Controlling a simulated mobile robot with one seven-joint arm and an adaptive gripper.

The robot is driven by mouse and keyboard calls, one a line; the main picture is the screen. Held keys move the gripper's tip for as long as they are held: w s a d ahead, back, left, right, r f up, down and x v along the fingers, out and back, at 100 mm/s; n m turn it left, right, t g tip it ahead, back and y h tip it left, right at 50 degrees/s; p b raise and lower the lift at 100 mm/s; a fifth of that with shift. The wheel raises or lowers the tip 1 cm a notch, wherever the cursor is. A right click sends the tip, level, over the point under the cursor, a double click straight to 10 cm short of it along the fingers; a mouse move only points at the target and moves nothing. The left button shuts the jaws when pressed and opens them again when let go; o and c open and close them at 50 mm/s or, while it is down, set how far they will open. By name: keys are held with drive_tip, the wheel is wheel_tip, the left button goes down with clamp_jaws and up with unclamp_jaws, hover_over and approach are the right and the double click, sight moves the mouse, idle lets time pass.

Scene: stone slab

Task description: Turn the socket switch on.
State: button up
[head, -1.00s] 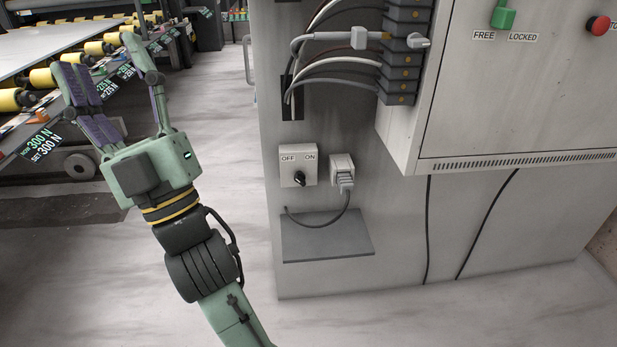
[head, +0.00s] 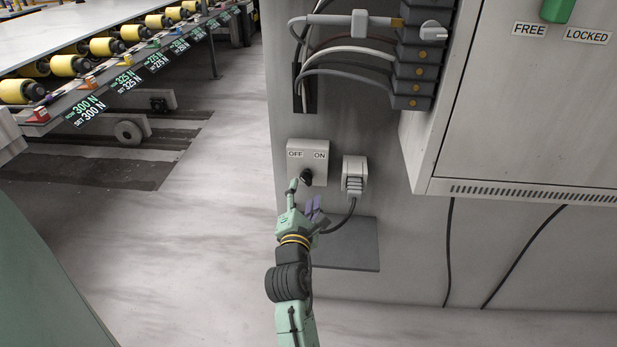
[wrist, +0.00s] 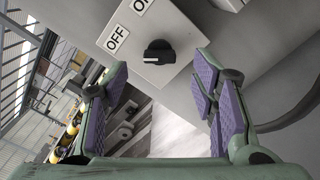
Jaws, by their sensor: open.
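The socket switch (head: 308,158) is a pale box on the grey cabinet side, labelled OFF on the left and ON on the right. Its black rotary knob (head: 306,177) sits below the labels; it also shows in the wrist view (wrist: 159,52), with a white mark on its end toward the OFF side. My gripper (head: 303,192) is just below and in front of the knob. It is open and empty. In the wrist view its purple-padded fingers (wrist: 162,85) stand apart, with the knob beyond them and between them. I cannot tell whether a finger touches the knob.
A socket with a grey plug (head: 354,178) is right of the switch, its cable curving down behind my gripper. A grey shelf (head: 352,250) juts out below. Cables and dark blocks (head: 413,85) are above.

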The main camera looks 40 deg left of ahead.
sight(306, 181)
drive_tip(key=x, duration=0.6)
drive_tip(key=shift+w+a+p, duration=0.15)
drive_tip(key=shift+w+p, duration=0.1)
drive_tip(key=shift+p, duration=0.15)
drive_tip(key=c, duration=1.2)
